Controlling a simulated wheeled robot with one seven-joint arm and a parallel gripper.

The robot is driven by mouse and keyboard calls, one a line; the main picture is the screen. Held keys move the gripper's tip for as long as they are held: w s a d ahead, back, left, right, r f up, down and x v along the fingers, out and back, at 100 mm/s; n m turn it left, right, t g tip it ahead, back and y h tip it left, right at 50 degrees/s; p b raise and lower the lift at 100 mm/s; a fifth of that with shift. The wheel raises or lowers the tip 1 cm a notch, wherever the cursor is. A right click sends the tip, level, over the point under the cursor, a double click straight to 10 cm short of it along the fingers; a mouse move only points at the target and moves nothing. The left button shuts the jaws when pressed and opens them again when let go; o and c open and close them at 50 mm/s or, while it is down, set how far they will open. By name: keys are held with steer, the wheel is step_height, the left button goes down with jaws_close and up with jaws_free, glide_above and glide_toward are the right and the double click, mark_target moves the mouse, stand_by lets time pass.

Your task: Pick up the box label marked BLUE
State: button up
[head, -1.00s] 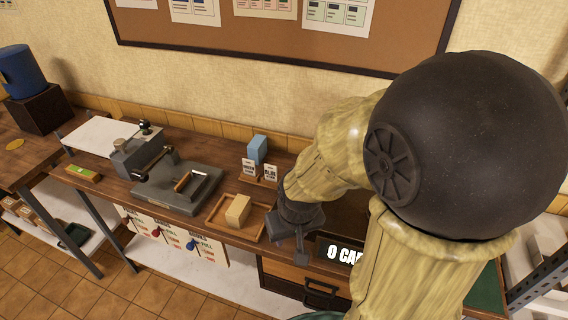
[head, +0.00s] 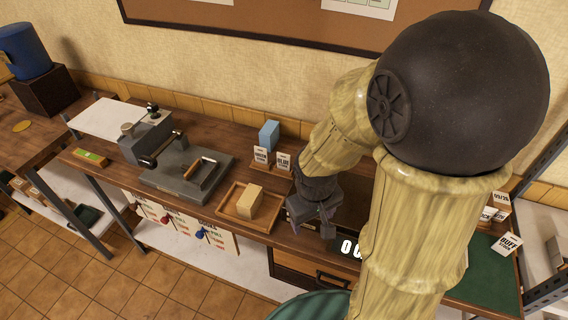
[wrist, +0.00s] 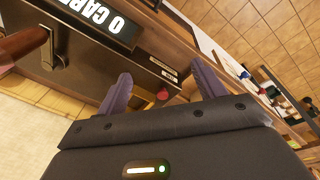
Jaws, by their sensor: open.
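The box label marked BLUE (head: 284,161) is a small white card standing upright on the bench, right of a similar white card (head: 261,156). A light blue block (head: 269,134) stands just behind the cards. My gripper (head: 314,222) is open and empty, to the right of and nearer the front than the BLUE label. In the wrist view my gripper's two fingers (wrist: 162,86) are spread apart with nothing between them. The BLUE label cannot be made out in the wrist view.
A wooden tray (head: 227,211) with a tan block (head: 249,202) lies left of my gripper. A grey press (head: 187,176) stands farther left. A dark sign (wrist: 98,18) is close to my gripper. A BUFF card (head: 507,244) is at the far right.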

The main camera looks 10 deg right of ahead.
mark_target(283, 163)
steer(key=w+f+n+h, duration=0.1)
steer(key=w+n+h, duration=0.1)
steer(key=w+n, duration=0.1)
steer(key=w+d+f+n+h+p, duration=0.1)
steer(key=w+f+n+h, duration=0.1)
steer(key=n, duration=0.4)
steer(key=w+d+f+n+t+h, duration=0.1)
steer(key=w+f+n+h, duration=0.1)
steer(key=n, duration=0.3)
steer(key=shift+w+d+h, duration=0.25)
steer(key=shift+w+h, duration=0.65)
steer(key=w+a+n+t, duration=0.1)
steer(key=w+n, duration=0.1)
steer(key=w+a+f+n+t, duration=0.1)
steer(key=w+n+t, duration=0.1)
steer(key=w+a+n+t+h+p, duration=0.1)
steer(key=w+a+n, duration=0.1)
steer(key=shift+w+f+n+t, duration=0.3)
steer(key=shift+w+n+t, duration=0.1)
steer(key=w+a+f+n+t+y, duration=0.2)
steer(key=w+a+n+t, duration=0.2)
steer(key=a+n, duration=0.1)
steer(key=shift+w+a+n, duration=0.25)
steer(key=shift+a+n, duration=0.15)
steer(key=shift+a, duration=0.4)
steer(key=shift+f, duration=0.1)
